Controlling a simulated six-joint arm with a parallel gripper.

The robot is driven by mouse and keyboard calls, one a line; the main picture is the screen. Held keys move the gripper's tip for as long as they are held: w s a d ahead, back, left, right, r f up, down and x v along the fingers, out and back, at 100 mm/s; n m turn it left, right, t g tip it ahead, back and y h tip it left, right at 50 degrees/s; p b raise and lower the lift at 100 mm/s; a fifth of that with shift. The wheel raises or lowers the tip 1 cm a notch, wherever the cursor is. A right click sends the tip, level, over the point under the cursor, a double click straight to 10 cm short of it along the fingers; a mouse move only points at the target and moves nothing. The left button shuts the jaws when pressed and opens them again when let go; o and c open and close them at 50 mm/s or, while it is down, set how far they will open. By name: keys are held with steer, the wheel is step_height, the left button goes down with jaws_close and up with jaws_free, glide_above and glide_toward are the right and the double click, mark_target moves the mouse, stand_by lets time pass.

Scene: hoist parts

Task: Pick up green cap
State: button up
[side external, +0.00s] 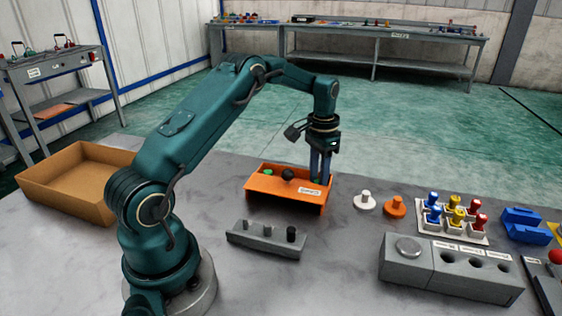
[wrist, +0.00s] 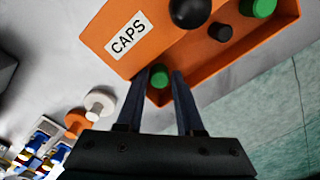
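My gripper (wrist: 162,72) points down at the right end of the orange CAPS box (wrist: 93,40), its fingers apart. In the wrist view a green cap (wrist: 159,77) shows between the fingertips; a narrow gap seems to remain on its right side. A second green cap (wrist: 260,6) lies farther off in the box. In the side view, my gripper (side external: 320,178) reaches down at the box (side external: 268,196), and one green cap (side external: 267,172) shows at its left end. The cap by the fingers is hidden there.
A black ball-shaped knob (wrist: 190,10) and a small dark cap (wrist: 222,32) share the box. White (side external: 365,200) and orange (side external: 395,206) knobbed parts stand to its right. A grey block with pegs (side external: 262,240) lies in front, and an open cardboard box (side external: 75,188) stands left.

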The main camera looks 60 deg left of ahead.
steer(key=shift+f, duration=0.1)
jaws_close()
